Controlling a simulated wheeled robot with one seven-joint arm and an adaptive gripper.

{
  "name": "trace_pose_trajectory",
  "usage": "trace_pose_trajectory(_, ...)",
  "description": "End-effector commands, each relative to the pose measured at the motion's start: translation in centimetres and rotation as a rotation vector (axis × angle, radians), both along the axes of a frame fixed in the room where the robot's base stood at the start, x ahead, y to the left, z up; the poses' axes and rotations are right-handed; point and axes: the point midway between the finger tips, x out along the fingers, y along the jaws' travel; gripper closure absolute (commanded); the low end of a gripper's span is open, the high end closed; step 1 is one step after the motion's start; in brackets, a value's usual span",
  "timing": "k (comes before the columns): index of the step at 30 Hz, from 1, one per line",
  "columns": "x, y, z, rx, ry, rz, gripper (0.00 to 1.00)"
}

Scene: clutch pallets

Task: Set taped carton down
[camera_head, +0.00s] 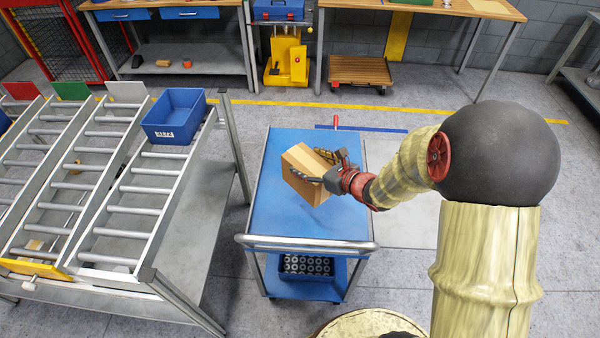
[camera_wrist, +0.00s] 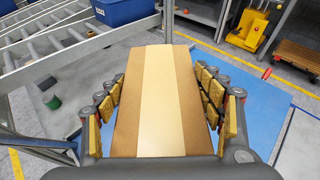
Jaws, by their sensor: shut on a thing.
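The taped carton (camera_head: 304,172) is a brown box with a paler tape strip along it. My gripper (camera_head: 328,172) is shut on it, with fingers along two opposite sides. In the head view the carton is tilted over the blue top of a trolley (camera_head: 285,216); I cannot tell how high it is above the surface. In the wrist view the carton (camera_wrist: 157,100) fills the middle between the padded fingers, and its lower end is hidden by the gripper body.
Left of the trolley stands a roller rack (camera_head: 118,210) with a blue bin (camera_head: 174,117) on its right lane. The trolley has a front handle (camera_head: 305,244) and a crate of round parts (camera_head: 307,267) on its lower shelf. The trolley top around the carton looks clear.

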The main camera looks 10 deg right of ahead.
Motion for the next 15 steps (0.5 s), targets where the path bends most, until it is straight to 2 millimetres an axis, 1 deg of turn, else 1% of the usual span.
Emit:
trace_pose_trajectory(1, 1.2, 0.0, -0.7, 0.000, -0.002, 0.001, 0.93)
trace_pose_trajectory(8, 6.2, -0.1, -2.9, 0.000, -0.002, 0.000, 0.93)
trace_pose_trajectory(9, 6.9, -0.1, -3.5, 0.000, -0.001, 0.000, 0.93)
trace_pose_trajectory(12, 8.3, -0.1, -5.4, 0.001, 0.000, 0.000, 0.93)
trace_pose_trajectory(15, 9.5, -0.2, -6.7, 0.000, -0.001, -0.001, 0.93)
